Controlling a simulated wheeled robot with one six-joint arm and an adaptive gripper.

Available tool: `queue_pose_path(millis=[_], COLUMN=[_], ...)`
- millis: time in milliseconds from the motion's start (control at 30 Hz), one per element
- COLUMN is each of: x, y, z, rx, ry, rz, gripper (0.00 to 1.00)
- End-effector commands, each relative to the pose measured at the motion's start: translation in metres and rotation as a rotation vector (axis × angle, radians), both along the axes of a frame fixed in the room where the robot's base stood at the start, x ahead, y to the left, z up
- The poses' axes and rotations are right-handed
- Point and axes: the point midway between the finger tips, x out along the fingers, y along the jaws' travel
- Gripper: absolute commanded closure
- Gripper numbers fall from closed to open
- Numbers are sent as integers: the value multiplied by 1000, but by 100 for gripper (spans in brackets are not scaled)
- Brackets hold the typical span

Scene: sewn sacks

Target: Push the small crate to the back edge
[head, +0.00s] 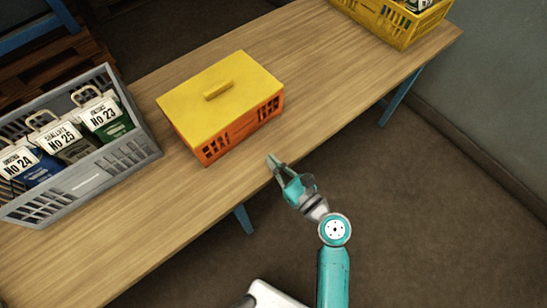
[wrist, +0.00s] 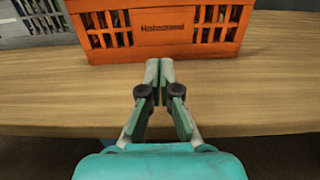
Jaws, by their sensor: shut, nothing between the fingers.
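The small crate (head: 243,132) is orange with slotted sides and a flat yellow lid (head: 222,90) that has a raised handle. It stands near the middle of the wooden table, set in from the front edge. Its orange front wall also shows in the wrist view (wrist: 165,33), with a dark printed label. My gripper (head: 273,162) is at the table's front edge, in front of the crate and pointing at it. In the wrist view its fingertips (wrist: 160,66) are together and empty, close to the crate's lower front wall. I cannot tell whether they touch it.
A grey crate (head: 141,153) with several labelled seed bags stands on the table (head: 330,60) to the left. A yellow crate (head: 392,28) stands at the far right end. Bare tabletop lies behind the orange crate and to its right.

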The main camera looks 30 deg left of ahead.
Motion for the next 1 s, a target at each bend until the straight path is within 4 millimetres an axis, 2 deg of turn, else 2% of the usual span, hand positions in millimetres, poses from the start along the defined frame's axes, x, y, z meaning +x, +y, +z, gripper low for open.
queue_pose_path(millis=[200,500,700,1000], x=[16,34,40,42], y=[40,86,101,104], z=[1,0,0,0], rx=[0,-2,-2,-2], ry=[-2,-2,-2,-2], rz=[2,1,0,-2], gripper=[100,100,100,100])
